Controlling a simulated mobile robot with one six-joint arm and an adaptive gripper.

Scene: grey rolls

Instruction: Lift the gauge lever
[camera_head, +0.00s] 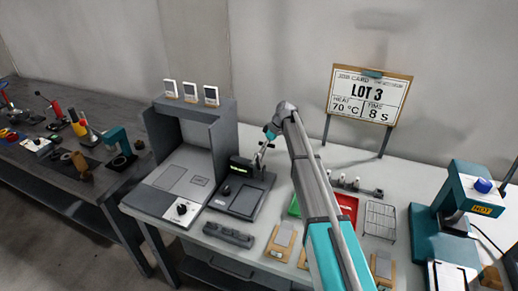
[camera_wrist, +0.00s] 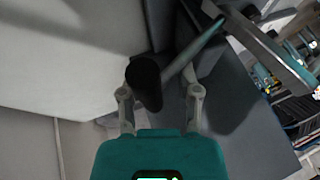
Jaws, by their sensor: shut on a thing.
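The gauge (camera_head: 242,187) is a dark unit with a small lit display, standing on the white bench just right of the grey booth. In the wrist view its lever (camera_wrist: 192,60) is a thin grey-teal rod ending in a black knob (camera_wrist: 146,82). My gripper (camera_wrist: 160,95) has its two grey fingers on either side of the knob end and is shut on the lever. In the head view my gripper (camera_head: 263,152) is at the gauge's upper right, and the lever is too small to make out clearly there.
The grey booth (camera_head: 190,150) stands close left of the gauge. A dark holder (camera_head: 229,235) lies in front. Right of my arm are a red tray (camera_head: 348,205), a wire rack (camera_head: 380,220) and a teal press (camera_head: 450,225). A LOT 3 job card (camera_head: 370,95) stands behind.

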